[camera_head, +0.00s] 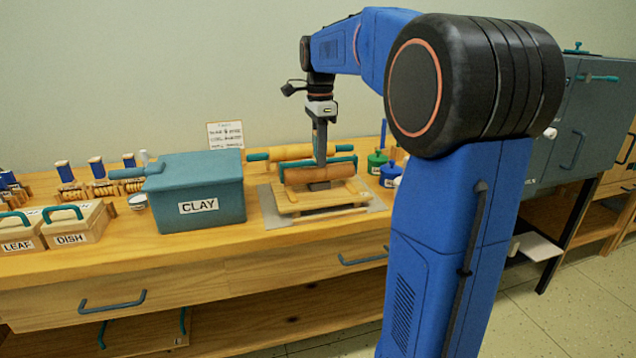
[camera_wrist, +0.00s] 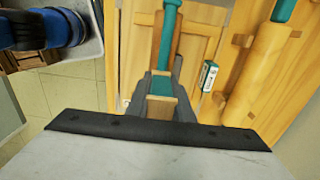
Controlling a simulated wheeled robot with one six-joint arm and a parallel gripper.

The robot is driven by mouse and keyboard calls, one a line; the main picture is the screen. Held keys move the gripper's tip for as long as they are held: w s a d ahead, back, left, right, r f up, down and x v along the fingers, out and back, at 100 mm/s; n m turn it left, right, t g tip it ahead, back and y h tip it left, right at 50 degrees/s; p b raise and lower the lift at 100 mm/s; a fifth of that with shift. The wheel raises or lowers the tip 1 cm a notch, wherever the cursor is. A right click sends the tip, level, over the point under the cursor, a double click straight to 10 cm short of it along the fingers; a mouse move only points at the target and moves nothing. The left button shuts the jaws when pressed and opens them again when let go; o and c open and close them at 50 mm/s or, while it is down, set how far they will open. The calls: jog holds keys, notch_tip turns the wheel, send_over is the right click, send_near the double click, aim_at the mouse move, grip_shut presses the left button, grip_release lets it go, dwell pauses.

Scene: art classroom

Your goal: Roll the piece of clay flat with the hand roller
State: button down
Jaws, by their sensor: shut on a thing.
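My gripper (camera_head: 320,160) points straight down over the workbench and is shut on the teal handle of the hand roller (camera_head: 297,174). The roller's wooden cylinder lies crosswise under the handle, just above or on the wooden board (camera_head: 290,208). In the wrist view, the gripper (camera_wrist: 160,92) has its fingers on either side of the handle (camera_wrist: 167,35). The piece of clay cannot be made out clearly; the roller and fingers cover the middle of the board.
A rolling pin (camera_head: 290,152) with teal ends lies behind the board. A teal box marked CLAY (camera_head: 198,188) stands close on the left. Small jars, including a green-lidded one (camera_head: 377,160), stand on the right. Labelled wooden boxes (camera_head: 78,222) are farther left.

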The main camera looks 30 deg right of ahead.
jog(key=shift+w+d, duration=0.25)
jog(key=shift+w, duration=0.6)
jog(key=shift+w+d, duration=0.25)
jog(key=shift+w, duration=0.55)
jog(key=shift+s+a+f, duration=0.25)
jog(key=shift+s+f, duration=0.05)
jog(key=shift+s, duration=0.45)
jog(key=shift+s+a+f, duration=0.2)
jog(key=shift+s+f, duration=0.05)
jog(key=shift+s, duration=0.45)
jog(key=shift+s+a, duration=0.15)
jog(key=shift+s, duration=0.5)
jog(key=shift+r, duration=0.1)
jog(key=shift+w, duration=0.1)
jog(key=shift+w+d+f, duration=0.1)
jog(key=shift+w+d, duration=0.05)
jog(key=shift+w, duration=0.4)
jog(key=shift+w+d+f, duration=0.1)
jog(key=shift+w+d, duration=0.05)
jog(key=shift+w, duration=0.4)
jog(key=shift+w+d+r, duration=0.1)
jog(key=shift+w+d, duration=0.1)
jog(key=shift+w, duration=0.4)
jog(key=shift+w+d+r, duration=0.1)
jog(key=shift+w+d, duration=0.05)
jog(key=shift+w, duration=0.4)
